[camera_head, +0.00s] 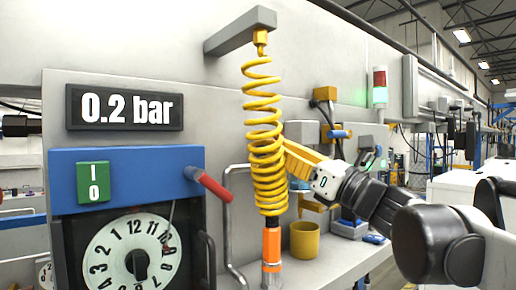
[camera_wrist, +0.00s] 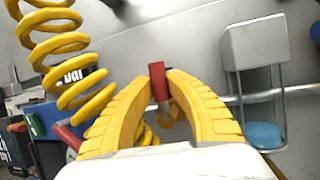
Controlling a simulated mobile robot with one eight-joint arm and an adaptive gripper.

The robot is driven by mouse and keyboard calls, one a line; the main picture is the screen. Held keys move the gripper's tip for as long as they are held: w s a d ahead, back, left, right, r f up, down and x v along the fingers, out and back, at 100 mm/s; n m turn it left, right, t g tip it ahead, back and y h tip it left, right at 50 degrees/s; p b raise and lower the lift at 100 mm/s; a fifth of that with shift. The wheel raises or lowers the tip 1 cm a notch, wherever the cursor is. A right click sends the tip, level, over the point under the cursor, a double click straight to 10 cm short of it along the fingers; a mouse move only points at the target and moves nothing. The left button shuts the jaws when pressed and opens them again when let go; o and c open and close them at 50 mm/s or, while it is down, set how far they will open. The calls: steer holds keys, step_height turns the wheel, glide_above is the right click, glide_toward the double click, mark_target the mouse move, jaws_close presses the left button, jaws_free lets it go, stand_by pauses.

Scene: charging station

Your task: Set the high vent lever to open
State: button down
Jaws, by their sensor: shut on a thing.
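My gripper (camera_wrist: 162,76) shows in the wrist view with its two yellow fingers closed around a small red lever handle (camera_wrist: 158,82). This looks like the high vent lever, though no label shows on it. A yellow fitting sits below the handle, between the fingers. In the head view my gripper (camera_head: 288,155) reaches in from the right, and its fingertips are partly behind the yellow coiled hose. The held lever is hidden there.
The yellow coiled hose (camera_head: 262,130) hangs close to my fingers from a grey bracket (camera_head: 235,33). Another red lever (camera_head: 208,185) sticks out of the blue panel at left. The display (camera_head: 125,107) reads 0.2 bar. A yellow cup (camera_head: 304,240) stands on the shelf.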

steer(key=c, duration=1.3)
jaws_free()
steer(key=shift+c, duration=0.2)
steer(key=shift+d, duration=0.1)
steer(key=v, duration=1.2)
